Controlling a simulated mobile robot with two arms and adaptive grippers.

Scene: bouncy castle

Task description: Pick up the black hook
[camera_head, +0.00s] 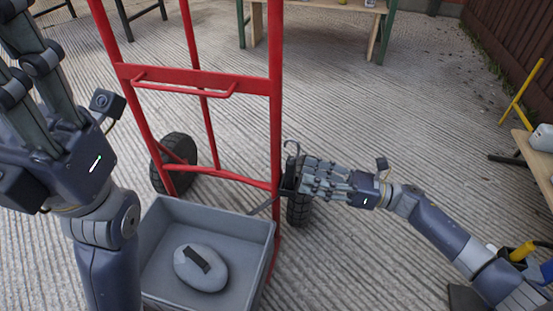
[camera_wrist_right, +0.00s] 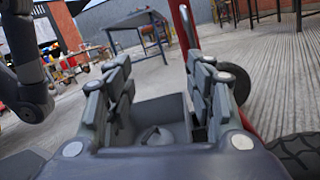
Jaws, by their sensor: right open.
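A thin dark hook shape (camera_head: 291,147) shows beside the right post of the red hand truck, just past my right fingertips. Its lower part merges with dark pieces there, and I cannot tell where it ends. My right gripper (camera_head: 303,177) is open and points left at that post. In the right wrist view its fingers (camera_wrist_right: 158,85) stand apart with nothing clearly held. My left gripper (camera_head: 25,60) is raised at the upper left, and its opening is unclear. A black piece (camera_head: 196,260) lies on a grey oval stone (camera_head: 201,279) in a grey bin.
The grey bin (camera_head: 165,215) stands against the red hand truck (camera_head: 190,80), whose wheels (camera_head: 173,163) rest on ridged concrete. A wooden bench (camera_head: 325,7) is at the back. A table edge (camera_head: 538,165) is at right. Floor between is clear.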

